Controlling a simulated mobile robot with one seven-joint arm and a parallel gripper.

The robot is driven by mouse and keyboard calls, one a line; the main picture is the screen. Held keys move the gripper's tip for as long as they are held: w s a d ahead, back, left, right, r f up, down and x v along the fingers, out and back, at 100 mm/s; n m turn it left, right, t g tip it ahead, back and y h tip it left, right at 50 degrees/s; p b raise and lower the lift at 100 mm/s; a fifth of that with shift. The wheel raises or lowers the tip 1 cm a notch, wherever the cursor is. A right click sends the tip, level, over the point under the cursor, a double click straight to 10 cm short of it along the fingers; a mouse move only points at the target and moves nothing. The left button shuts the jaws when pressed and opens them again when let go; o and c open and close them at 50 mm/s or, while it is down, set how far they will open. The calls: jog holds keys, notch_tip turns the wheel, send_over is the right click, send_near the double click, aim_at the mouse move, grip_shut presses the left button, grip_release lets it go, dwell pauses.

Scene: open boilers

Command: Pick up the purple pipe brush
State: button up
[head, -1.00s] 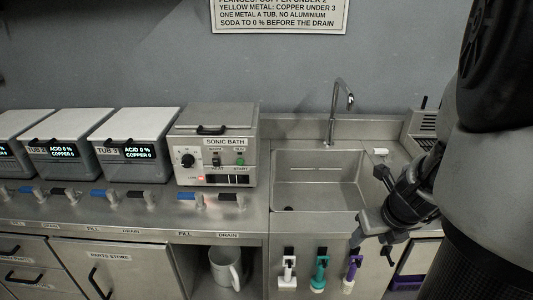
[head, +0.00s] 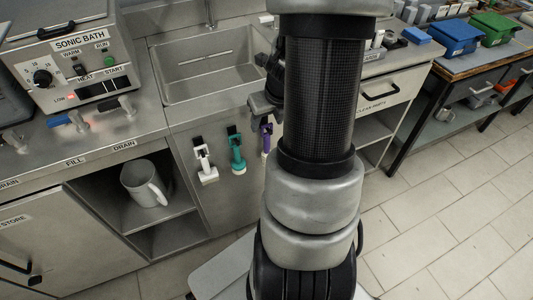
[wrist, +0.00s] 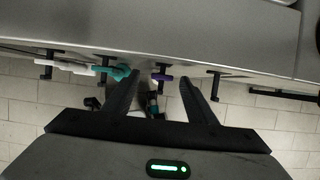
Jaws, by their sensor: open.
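The purple pipe brush (head: 266,138) hangs from a hook on the cabinet front below the sink, the rightmost of three brushes. My arm hides part of it in the head view. In the wrist view the purple brush (wrist: 162,77) shows between and just beyond my fingertips. My gripper (wrist: 159,84) is open and empty, with one finger on each side of the brush's line. In the head view my gripper (head: 262,107) is at the counter's front edge, above the purple brush. I cannot tell whether the fingers touch it.
A teal brush (head: 237,152) and a white brush (head: 205,163) hang to the left; the teal one is close to my left finger in the wrist view. An empty hook (wrist: 214,85) is to the right. The sink (head: 205,68) is behind. Tiled floor (head: 450,220) is open at right.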

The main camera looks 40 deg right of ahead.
jog(key=b+x, duration=0.1)
jog(key=x, duration=0.3)
jog(key=shift+s+d+f+b, duration=0.1)
jog(key=shift+d+f+b, duration=0.1)
jog(key=shift+b, duration=0.1)
jog(key=shift+r, duration=0.1)
jog(key=c, duration=1.2)
jog(key=shift+o, duration=0.2)
jog(key=shift+r, duration=0.1)
